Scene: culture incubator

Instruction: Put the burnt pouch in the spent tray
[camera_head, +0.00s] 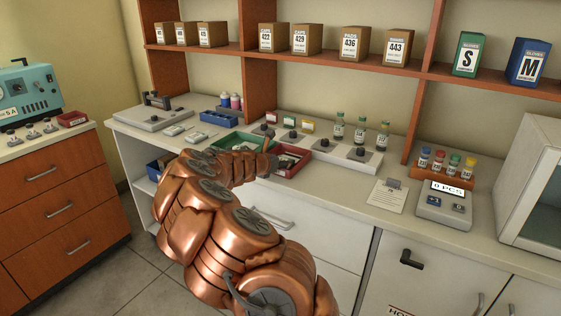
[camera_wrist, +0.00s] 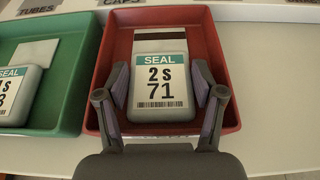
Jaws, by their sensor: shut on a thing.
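My gripper (camera_wrist: 160,92) is shut on a pale pouch (camera_wrist: 158,72), one finger on each side of it, in the wrist view. The pouch has a teal SEAL label reading 2 S 71 and a dark stripe across its far end. It is within the walls of a red tray (camera_wrist: 221,68); I cannot tell if it touches the tray floor. The red tray shows in the head view (camera_head: 300,168) beyond my arm, where my gripper is largely hidden. A green tray (camera_wrist: 81,78) stands just left of it, holding another SEAL-labelled pouch (camera_wrist: 18,88).
A white rack with several capped bottles (camera_head: 340,128) stands behind and right of the trays. A blue bin (camera_head: 222,117) and grey device (camera_head: 152,115) are to the left. A paper sheet (camera_head: 386,195) and scale (camera_head: 443,207) lie right; shelves hang above.

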